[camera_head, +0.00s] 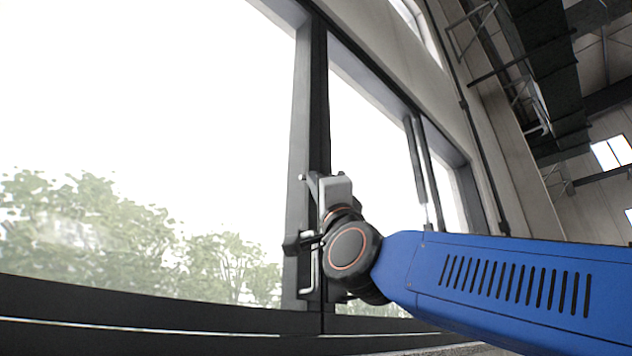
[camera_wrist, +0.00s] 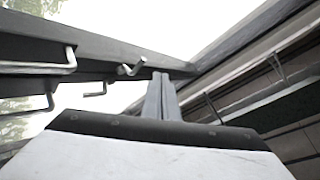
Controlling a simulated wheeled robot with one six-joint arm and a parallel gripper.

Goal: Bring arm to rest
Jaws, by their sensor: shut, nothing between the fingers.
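My blue arm (camera_head: 510,285) reaches in from the right in the head view, with its dark wrist joint in front of the window frame. In the wrist view my gripper (camera_wrist: 161,84) has its two grey fingers together, with nothing between them. The fingertips show against the dark window frame (camera_wrist: 110,56); whether they touch it I cannot tell. In the head view the fingers are not clearly made out beside the wrist.
Several metal handles stick out from the frame: a long one (camera_wrist: 72,62) at left, a small bent one (camera_wrist: 97,90), and one (camera_wrist: 132,68) close to my fingertips. In the head view, the window frame's upright (camera_head: 301,140) stands behind my wrist, with large panes on both sides.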

